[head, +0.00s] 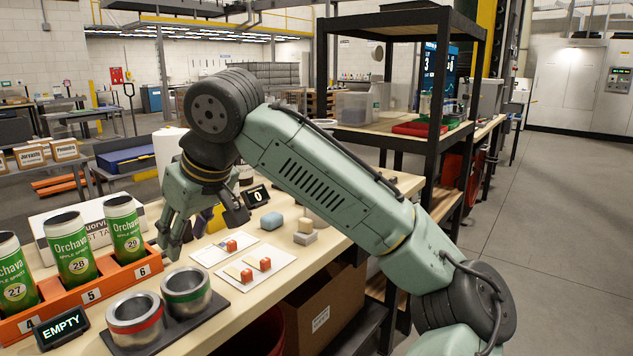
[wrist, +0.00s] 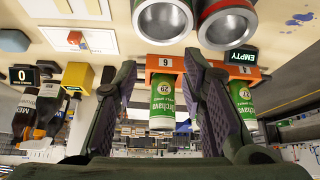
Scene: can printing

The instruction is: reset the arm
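My arm reaches out over the workbench (head: 345,240), bent at the elbow, with my gripper (head: 203,228) pointing down above the bench. In the wrist view my gripper (wrist: 160,66) has its two fingers spread, with nothing held between them. A green Orchava can (head: 125,228) marked 29 stands in the orange rack (head: 100,287) at slot 6. It shows upside down beyond the gap between the fingers in the wrist view (wrist: 161,105). Cans 28 (head: 72,247) and 27 (head: 14,275) stand in the same rack to the left.
Two metal cups, red-banded (head: 135,318) and green-banded (head: 187,291), sit on a dark tray by an EMPTY sign (head: 62,328). A black shelf (head: 434,110) stands behind my arm.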

